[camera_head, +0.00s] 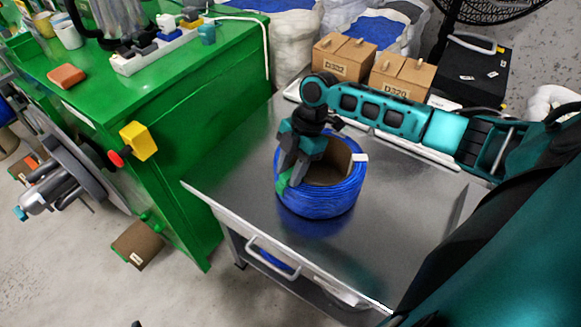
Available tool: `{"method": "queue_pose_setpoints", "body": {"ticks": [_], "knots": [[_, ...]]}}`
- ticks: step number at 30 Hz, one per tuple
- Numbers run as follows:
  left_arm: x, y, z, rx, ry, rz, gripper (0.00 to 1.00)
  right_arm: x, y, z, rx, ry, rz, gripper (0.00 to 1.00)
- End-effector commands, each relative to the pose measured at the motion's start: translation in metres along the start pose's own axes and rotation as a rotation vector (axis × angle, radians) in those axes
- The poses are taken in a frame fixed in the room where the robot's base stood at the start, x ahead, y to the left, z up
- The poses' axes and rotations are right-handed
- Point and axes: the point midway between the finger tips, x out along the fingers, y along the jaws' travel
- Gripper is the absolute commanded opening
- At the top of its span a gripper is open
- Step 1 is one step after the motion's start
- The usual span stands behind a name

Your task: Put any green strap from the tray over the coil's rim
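A blue cable coil (323,203) with a brown cardboard core lies on the metal table, with a white label on its upper right rim. A green strap (282,181) is at the coil's left rim, against its outer side. My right gripper (289,180) reaches down over that left rim from above, its fingertips at the strap. It appears shut on the strap, though the fingers partly hide the contact. I cannot tell whether the strap passes inside the core. My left gripper is not in view. I cannot make out a tray of straps.
The metal table (225,190) is clear around the coil. Two cardboard boxes (345,58) stand behind it. A green cabinet (190,120) is on the left, with a power strip (155,50) and a brown block (67,76) on top. A black case (470,75) is at back right.

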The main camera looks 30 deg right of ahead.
Motion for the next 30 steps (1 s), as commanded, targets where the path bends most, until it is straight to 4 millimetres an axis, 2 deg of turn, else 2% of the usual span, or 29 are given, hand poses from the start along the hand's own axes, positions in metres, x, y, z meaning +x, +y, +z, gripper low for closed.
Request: {"method": "queue_pose_setpoints", "body": {"ticks": [5, 14, 22, 30], "knots": [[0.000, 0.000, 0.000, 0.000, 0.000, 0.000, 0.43, 0.000, 0.000, 0.000, 0.000, 0.000, 0.000, 0.39], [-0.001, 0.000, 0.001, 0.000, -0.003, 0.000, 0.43, 0.000, 0.000, 0.000, 0.000, 0.000, 0.000, 0.67], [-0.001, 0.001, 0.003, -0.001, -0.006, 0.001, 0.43, -0.002, 0.000, 0.000, 0.000, 0.000, 0.001, 0.67], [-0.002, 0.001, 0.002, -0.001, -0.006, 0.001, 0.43, -0.018, 0.001, -0.007, 0.000, 0.000, 0.002, 0.67]]}}
